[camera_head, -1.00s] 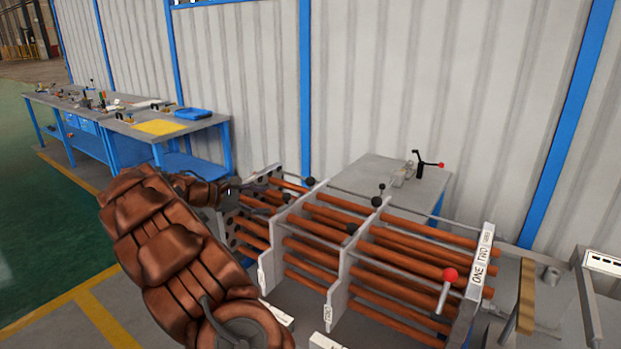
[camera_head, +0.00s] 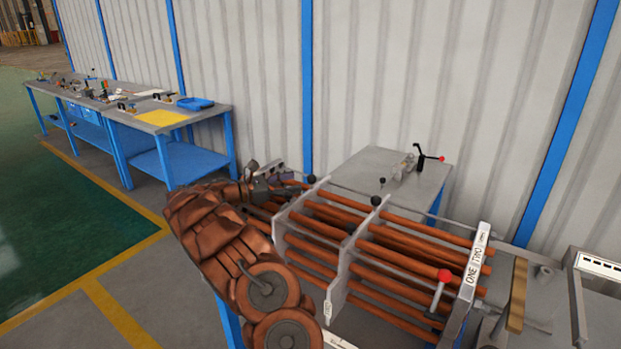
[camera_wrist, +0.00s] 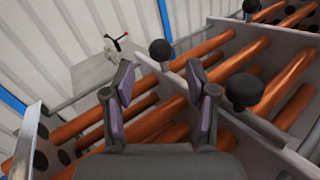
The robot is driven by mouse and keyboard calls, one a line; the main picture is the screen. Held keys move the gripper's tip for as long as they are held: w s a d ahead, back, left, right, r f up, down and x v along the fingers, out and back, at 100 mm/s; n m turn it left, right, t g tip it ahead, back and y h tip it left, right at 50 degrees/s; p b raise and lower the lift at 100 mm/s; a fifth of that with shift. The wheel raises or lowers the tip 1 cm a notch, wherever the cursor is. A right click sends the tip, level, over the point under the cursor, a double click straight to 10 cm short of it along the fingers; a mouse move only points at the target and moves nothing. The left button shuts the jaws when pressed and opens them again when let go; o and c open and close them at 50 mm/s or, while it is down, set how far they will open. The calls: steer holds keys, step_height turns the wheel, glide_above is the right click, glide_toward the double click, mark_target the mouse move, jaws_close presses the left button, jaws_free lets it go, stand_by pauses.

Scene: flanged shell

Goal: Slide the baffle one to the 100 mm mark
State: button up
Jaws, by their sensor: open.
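In the head view two upright grey baffle plates stand across the orange tubes, a left one (camera_head: 279,228) and a right one (camera_head: 337,285). I cannot read which is baffle one. Black ball knobs stand near their tops, one by the left plate (camera_head: 311,179) and one by the right plate (camera_head: 376,200). My gripper (camera_head: 268,182) is at the left end of the tubes, partly hidden by my arm. In the wrist view my gripper (camera_wrist: 160,97) is open and empty above the tubes, with a baffle plate (camera_wrist: 268,130) and black knobs (camera_wrist: 160,52) just beyond and right.
A holed end plate (camera_wrist: 27,138) is at the left in the wrist view. A grey table (camera_head: 385,180) stands behind. A blue workbench (camera_head: 180,125) is farther left.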

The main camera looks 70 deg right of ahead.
mark_target(311, 179)
steer(key=shift+p+x, duration=1.15)
steer(key=shift+x, duration=2.3)
jaws_close()
